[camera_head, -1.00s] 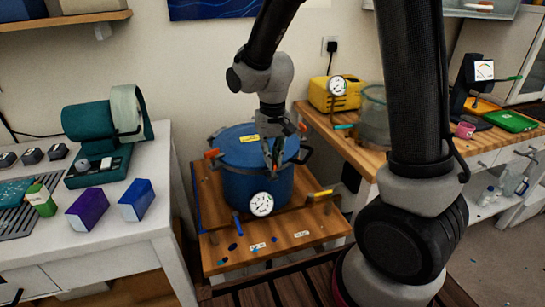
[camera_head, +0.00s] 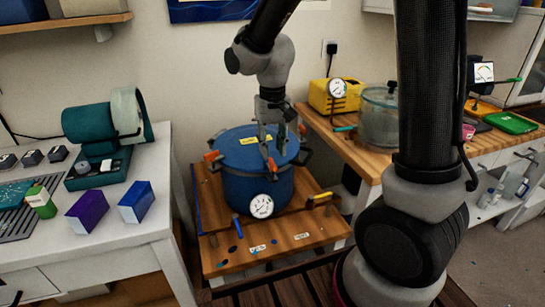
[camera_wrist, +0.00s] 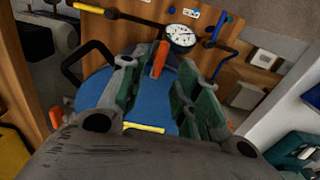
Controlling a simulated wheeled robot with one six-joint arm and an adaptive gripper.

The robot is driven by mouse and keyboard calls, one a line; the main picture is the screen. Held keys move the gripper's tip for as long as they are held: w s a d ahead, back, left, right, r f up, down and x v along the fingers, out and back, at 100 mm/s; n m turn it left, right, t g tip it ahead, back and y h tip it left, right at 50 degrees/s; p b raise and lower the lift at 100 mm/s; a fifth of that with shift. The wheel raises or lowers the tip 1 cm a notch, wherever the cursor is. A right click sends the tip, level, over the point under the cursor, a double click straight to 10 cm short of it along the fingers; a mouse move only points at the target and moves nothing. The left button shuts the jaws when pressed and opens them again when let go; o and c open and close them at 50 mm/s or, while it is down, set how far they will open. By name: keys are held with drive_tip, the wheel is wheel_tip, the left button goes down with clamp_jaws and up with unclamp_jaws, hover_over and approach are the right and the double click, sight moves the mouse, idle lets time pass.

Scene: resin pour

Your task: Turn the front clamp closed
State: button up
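The blue pot (camera_head: 240,185) stands on the wooden stand with its blue lid (camera_head: 238,145) on. Orange clamp handles sit around the rim, one at the left (camera_head: 212,157) and one at the right (camera_head: 303,129). The front clamp (camera_wrist: 159,59) shows as an upright orange handle near the gauge in the wrist view, and as a small orange patch in the head view (camera_head: 272,164). My gripper (camera_head: 272,152) points down over the lid's front part. Its green-padded fingers (camera_wrist: 165,88) are apart with nothing held between them. The front clamp lies beyond the gap; contact is not visible.
A round gauge (camera_head: 261,206) is on the pot's front. A yellow-handled bar (camera_head: 322,197) projects at the stand's right and a blue lever (camera_head: 237,225) at its front. Black side handles stick out from the pot. A lidded glass jar (camera_head: 379,118) stands on the right bench.

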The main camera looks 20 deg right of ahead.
sight(272, 161)
wheel_tip(272, 161, up, 8)
drive_tip(key=shift+f, duration=0.15)
idle(0.5)
drive_tip(key=s+d+r+t, duration=0.2)
drive_tip(key=s+d+r, duration=0.1)
drive_tip(key=s+d, duration=0.4)
drive_tip(key=s+d+r+t, duration=0.2)
drive_tip(key=s+d, duration=0.6)
drive_tip(key=s, duration=0.4)
drive_tip(key=shift+r, duration=0.7)
